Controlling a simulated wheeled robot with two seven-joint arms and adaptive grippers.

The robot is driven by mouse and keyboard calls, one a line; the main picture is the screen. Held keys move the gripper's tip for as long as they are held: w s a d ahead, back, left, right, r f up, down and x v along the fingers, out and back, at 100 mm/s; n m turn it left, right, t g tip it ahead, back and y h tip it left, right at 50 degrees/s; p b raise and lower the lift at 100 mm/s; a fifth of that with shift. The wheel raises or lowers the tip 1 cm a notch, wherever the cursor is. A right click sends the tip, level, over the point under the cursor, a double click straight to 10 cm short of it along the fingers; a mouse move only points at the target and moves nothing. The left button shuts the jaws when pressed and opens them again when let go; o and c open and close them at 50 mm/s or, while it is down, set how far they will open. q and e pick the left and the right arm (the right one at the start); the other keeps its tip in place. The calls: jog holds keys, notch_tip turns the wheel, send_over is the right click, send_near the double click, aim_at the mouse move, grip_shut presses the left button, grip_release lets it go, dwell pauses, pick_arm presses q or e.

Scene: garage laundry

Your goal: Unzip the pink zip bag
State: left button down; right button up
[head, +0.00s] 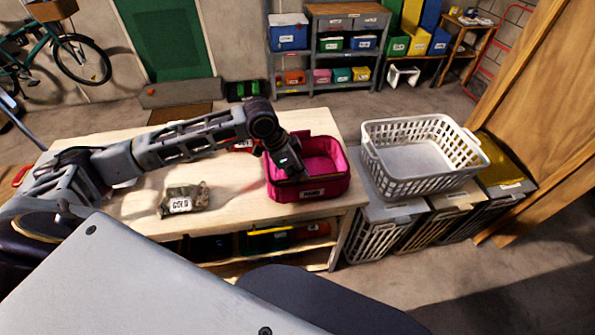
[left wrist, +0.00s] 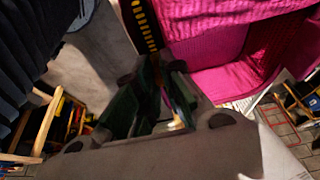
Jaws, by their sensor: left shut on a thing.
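The pink zip bag (head: 318,187) stands on the wooden table near its right end, with a white label on its front. Its top is open and the bright pink inside shows. My left gripper (head: 292,168) is at the left part of the bag's opening. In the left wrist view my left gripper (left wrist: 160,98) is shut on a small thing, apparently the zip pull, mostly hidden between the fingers. Quilted pink cloth of the bag (left wrist: 228,47) is beside the fingers, with a dark strip with yellow marks (left wrist: 146,26). My right gripper is not in view.
A camouflage pouch (head: 184,200) labelled GOLD lies left of the bag on the wooden table (head: 240,213). A red item shows partly behind my left arm. A white laundry basket (head: 423,157) stands on bins to the right. Bare tabletop lies between pouch and bag.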

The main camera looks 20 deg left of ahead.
pick_arm(q)
jog(key=c, duration=1.5)
grip_release()
jog(key=shift+r, duration=0.15)
jog(key=shift+v, duration=5.85)
jog(key=shift+a, duration=0.1)
